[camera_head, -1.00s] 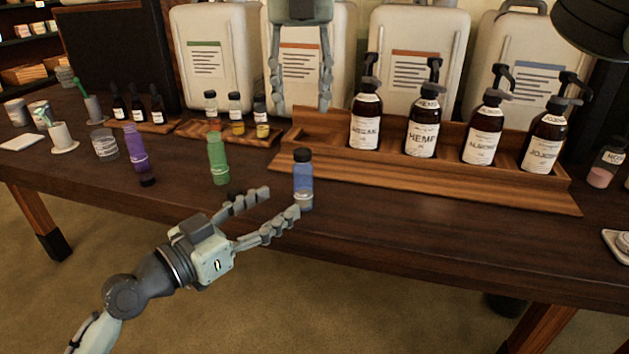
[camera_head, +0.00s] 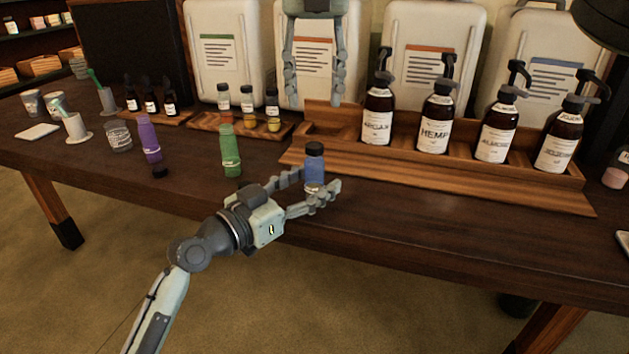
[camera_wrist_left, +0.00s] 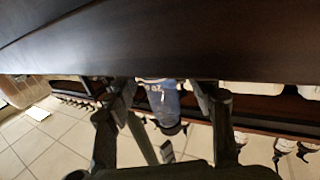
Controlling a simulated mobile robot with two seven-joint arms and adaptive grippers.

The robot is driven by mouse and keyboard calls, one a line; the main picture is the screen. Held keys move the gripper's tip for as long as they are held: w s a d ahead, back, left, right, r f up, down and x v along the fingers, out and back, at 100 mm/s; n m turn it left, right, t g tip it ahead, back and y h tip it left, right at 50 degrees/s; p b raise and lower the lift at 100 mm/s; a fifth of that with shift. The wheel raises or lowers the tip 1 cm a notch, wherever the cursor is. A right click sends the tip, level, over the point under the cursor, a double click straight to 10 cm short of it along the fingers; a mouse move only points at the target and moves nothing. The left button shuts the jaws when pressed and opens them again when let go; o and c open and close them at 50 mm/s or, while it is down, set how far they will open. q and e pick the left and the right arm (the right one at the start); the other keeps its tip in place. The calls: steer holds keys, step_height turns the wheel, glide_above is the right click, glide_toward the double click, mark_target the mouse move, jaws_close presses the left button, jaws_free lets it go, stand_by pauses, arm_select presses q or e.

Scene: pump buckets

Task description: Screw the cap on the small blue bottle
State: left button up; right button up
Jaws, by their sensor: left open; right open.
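The small blue bottle (camera_head: 314,172) stands upright near the front edge of the table, with a black cap (camera_head: 314,149) on top. How tightly the cap sits cannot be told. My left gripper (camera_head: 315,186) is open, with its fingers on either side of the bottle's lower part. The left wrist view, which is upside down, shows the blue bottle (camera_wrist_left: 163,100) between the two fingers, with no clear grip on it. My right gripper (camera_head: 314,100) is open and empty, pointing down above the back of the table.
A green bottle (camera_head: 231,155) and a purple bottle (camera_head: 150,142) stand uncapped to the left. A black cap (camera_head: 160,172) lies before the purple one. A wooden rack (camera_head: 440,178) with several pump bottles stands behind and right.

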arm_select(q)
steer(key=shift+w+d, duration=0.15)
steer(key=shift+d, duration=0.05)
jaws_close()
stand_by(0.3)
